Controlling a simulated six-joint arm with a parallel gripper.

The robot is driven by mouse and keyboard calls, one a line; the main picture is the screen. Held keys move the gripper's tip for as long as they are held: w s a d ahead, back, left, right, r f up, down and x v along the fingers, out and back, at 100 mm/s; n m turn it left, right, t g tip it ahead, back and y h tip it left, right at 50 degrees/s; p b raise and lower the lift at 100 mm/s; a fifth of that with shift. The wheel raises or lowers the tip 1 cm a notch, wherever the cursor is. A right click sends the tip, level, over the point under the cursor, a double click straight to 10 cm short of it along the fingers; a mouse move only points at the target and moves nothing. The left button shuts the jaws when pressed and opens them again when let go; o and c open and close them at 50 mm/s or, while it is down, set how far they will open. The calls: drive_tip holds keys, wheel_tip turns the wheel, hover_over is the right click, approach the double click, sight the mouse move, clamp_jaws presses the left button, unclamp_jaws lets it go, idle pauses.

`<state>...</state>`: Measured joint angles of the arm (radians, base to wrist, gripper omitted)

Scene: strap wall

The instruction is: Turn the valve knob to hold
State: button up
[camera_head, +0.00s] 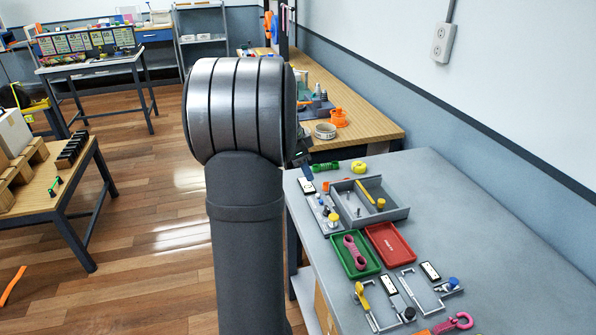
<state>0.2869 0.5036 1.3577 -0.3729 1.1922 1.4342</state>
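Several small knobs stand on fixtures on the grey table. Another blue knob (453,282) is on a bracket at the front right, and a dark knob (409,313) is near the front edge of the view. I cannot tell which one is the valve knob, nor which way any knob points. No "hold" mark is readable.
The grey table (490,240) is clear on its right. It bears a grey tray (400,212) with a yellow bar, a green tray (370,268), a red tray (411,255) and a pink hook (460,321). A wooden bench (370,115) stands behind, along the wall.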

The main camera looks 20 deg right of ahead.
drive_tip(key=s+f+m+y, duration=0.1)
drive_tip(key=s+f+m+t+y, duration=0.1)
drive_tip(key=s, duration=0.1)
drive_tip(key=s+d+f+m+y, duration=0.1)
drive_tip(key=shift+s+f+m+t+y, duration=0.25)
drive_tip(key=shift+f+m+t+y, duration=0.05)
drive_tip(key=shift+y, duration=0.1)
drive_tip(key=shift+c, duration=0.3)
drive_tip(key=m+t, duration=0.7)
drive_tip(key=m, duration=0.7)
approach(327, 208)
drive_tip(key=x, duration=0.8)
drive_tip(key=shift+w+d+f, duration=0.15)
drive_tip(key=shift+w+f, duration=0.05)
drive_tip(key=shift+w, duration=0.05)
clamp_jaws()
